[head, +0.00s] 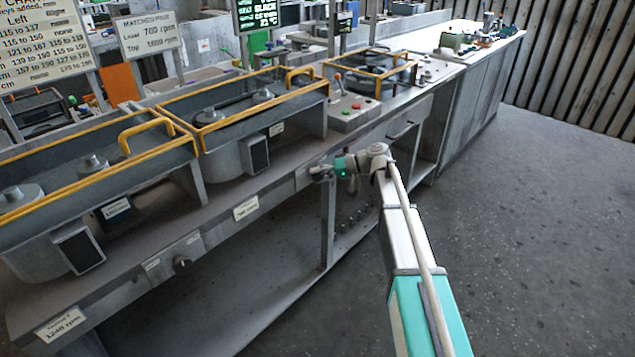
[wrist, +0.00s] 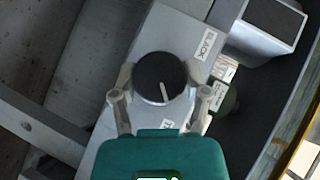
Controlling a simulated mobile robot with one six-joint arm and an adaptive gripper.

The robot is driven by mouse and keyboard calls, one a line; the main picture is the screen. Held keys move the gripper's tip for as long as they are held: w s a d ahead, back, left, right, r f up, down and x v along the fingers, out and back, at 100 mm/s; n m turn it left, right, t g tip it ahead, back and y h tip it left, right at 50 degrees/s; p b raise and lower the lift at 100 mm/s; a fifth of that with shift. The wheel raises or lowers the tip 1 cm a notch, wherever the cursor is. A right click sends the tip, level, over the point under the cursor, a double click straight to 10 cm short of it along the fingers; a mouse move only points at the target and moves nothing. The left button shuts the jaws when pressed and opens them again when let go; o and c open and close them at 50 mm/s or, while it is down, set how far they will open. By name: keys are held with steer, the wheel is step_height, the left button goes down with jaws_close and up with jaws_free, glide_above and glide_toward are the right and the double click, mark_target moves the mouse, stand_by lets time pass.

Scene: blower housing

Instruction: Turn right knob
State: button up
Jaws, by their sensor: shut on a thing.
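The right knob (wrist: 160,75) is round and black with a white pointer line, on a grey panel in the wrist view. Its line runs from near the centre toward the bottom of the picture, slightly right. My gripper (wrist: 160,88) has one finger on each side of the knob and is shut on it. In the head view my gripper (head: 318,172) is at the bench's front panel, and the knob is hidden there. Another knob (head: 181,262) sits on the front panel farther left.
A label reading BLACK (wrist: 207,45) is beside the knob. Yellow-railed housings (head: 245,100) stand on the grey bench above. The floor (head: 530,230) at right is clear.

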steer(key=shift+f+m+g+y+b, duration=0.15)
steer(key=shift+m+g+y+b, duration=0.15)
steer(key=shift+m+y+b, duration=0.55)
steer(key=o, duration=1.2)
steer(key=shift+w, duration=0.1)
steer(key=shift+c, duration=0.2)
